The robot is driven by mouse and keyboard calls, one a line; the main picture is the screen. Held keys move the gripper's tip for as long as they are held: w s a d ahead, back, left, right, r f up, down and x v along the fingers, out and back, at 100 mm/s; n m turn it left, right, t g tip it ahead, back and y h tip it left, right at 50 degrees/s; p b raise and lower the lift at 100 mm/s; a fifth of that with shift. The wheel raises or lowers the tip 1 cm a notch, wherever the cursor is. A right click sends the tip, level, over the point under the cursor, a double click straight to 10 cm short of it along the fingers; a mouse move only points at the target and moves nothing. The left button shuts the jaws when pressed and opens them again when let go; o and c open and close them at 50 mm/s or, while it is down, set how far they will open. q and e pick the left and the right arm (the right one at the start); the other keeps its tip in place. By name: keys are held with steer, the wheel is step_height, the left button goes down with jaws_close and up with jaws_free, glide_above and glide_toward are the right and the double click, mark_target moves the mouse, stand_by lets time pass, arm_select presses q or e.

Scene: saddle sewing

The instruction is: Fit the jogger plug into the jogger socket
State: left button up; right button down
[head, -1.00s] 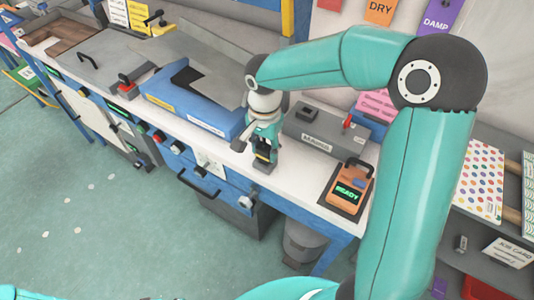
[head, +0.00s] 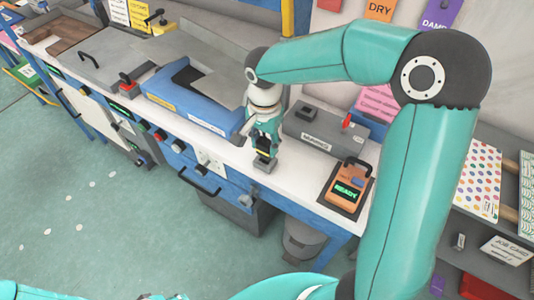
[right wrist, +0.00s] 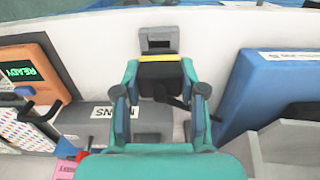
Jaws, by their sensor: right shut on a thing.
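My right gripper (head: 264,140) points down over the front of the white bench. It is shut on a black plug with a yellow band; the plug (right wrist: 160,76) shows between both fingers in the right wrist view. A small grey block (right wrist: 159,40) with a dark slot lies just past the plug, near the bench's front edge, and looks like the jogger socket. It also shows below the fingers in the head view (head: 264,166). I cannot tell whether plug and block touch. The blue jogger tray (head: 197,110) stands left of the gripper. My left gripper is not in view.
A grey mains box (head: 318,130) with a red switch stands behind and right of the gripper. An orange unit (head: 347,185) reading READY lies at right on the bench. The bench front has knobs, handles and a white panel (head: 210,160).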

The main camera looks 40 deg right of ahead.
mark_target(266, 139)
steer(key=shift+r+p, duration=1.35)
steer(key=shift+r, duration=0.7)
steer(key=shift+s+n, duration=0.1)
steer(key=shift+n, duration=0.3)
steer(key=w+d+r+p, duration=0.2)
steer(key=d+r+p, duration=0.1)
steer(key=d, duration=0.5)
steer(key=w+d+r+p, duration=0.2)
steer(key=d+r+p, duration=0.1)
steer(key=d, duration=0.6)
steer(key=shift+r+m, duration=0.2)
steer(key=shift+m, duration=0.1)
